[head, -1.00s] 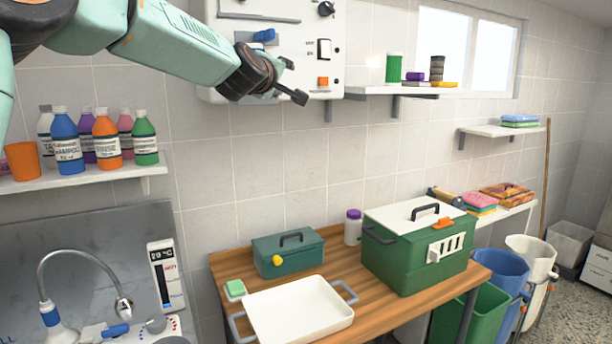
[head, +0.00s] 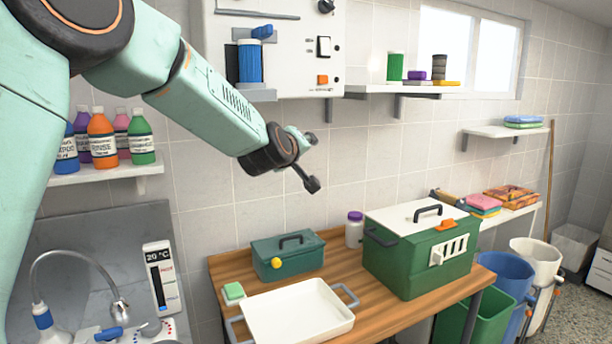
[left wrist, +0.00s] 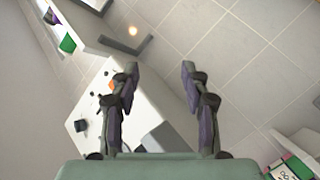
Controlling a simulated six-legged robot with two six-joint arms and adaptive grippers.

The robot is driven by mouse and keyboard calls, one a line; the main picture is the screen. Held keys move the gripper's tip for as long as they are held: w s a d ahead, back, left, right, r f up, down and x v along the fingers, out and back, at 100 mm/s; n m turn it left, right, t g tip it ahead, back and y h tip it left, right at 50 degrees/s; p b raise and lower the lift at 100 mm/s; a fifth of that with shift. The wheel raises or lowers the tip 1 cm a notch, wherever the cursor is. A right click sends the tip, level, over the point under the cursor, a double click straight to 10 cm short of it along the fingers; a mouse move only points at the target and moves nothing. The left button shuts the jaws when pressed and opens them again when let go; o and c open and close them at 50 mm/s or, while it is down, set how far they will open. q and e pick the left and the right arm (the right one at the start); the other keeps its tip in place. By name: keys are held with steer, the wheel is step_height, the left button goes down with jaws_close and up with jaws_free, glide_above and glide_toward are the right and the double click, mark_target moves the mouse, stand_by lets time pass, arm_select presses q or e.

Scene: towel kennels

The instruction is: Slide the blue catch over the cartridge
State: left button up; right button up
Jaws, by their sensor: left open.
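The blue ribbed cartridge (head: 250,64) stands upright in the dark bay of the white wall unit (head: 295,62). The blue catch (head: 263,32) sticks out at the top of the bay, just above the cartridge. The wall unit is partly behind the left finger there; I cannot make out cartridge or catch. My right gripper is out of view.
A wall shelf (head: 400,90) with a green cylinder (head: 395,67) adjoins the unit's right side. Bottles stand on a shelf (head: 100,174) at left. Below, a wooden table (head: 345,250) holds a teal toolbox (head: 288,257), white tray (head: 297,318) and green box (head: 420,262).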

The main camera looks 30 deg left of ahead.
arm_select(q)
steer(key=shift+m+g, duration=0.3)
steer(key=shift+m, duration=0.3)
steer(key=shift+s+d+f, duration=0.1)
steer(key=shift+d+f, duration=0.15)
steer(key=shift+f, duration=0.65)
steer(key=shift+s+d+f, duration=0.1)
steer(key=shift+d+f, duration=0.1)
steer(key=shift+f, duration=0.65)
steer(key=shift+s+d+f, duration=0.1)
steer(key=shift+d+f, duration=0.15)
steer(key=shift+f, duration=0.65)
steer(key=shift+a+r, duration=0.1)
steer(key=shift+c, duration=0.7)
